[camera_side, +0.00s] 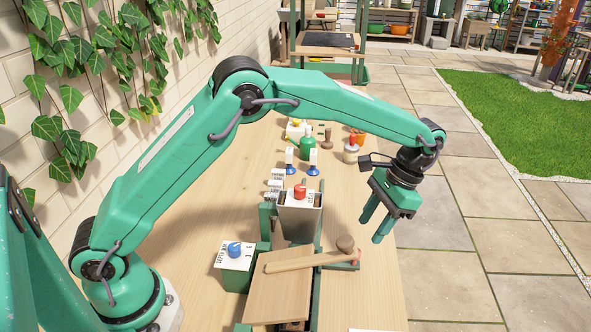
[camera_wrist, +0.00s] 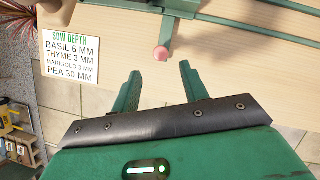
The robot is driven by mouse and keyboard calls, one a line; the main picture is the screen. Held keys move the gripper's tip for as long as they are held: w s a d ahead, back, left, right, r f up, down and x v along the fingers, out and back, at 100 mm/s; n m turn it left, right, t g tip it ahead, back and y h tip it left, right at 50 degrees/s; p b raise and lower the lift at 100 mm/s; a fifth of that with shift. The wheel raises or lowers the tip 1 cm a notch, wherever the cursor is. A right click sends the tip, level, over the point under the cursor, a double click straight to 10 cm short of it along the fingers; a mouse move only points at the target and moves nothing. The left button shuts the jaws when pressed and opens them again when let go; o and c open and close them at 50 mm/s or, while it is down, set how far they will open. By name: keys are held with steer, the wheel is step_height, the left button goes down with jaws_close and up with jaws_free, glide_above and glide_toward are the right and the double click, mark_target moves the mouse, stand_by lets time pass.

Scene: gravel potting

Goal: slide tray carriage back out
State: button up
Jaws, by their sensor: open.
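In the side view the knob (camera_side: 357,259) shows at the right of the green rails. The tray carriage itself is hard to make out; a wooden board (camera_side: 276,301) lies between the rails below the grey hopper (camera_side: 298,220). My gripper (camera_side: 372,227) is open and empty, above and beyond the knob near the table's right edge. In the wrist view the knob appears past the gap between my fingertips (camera_wrist: 159,78), apart from them.
A green box with a blue knob (camera_side: 235,249) stands left. Bottles and pots (camera_side: 307,146) stand farther back. A sow-depth card (camera_wrist: 70,58) lies on the table. Open paving (camera_side: 440,270) is to the right.

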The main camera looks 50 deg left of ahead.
steer(key=shift+x, duration=3.55)
jaws_close()
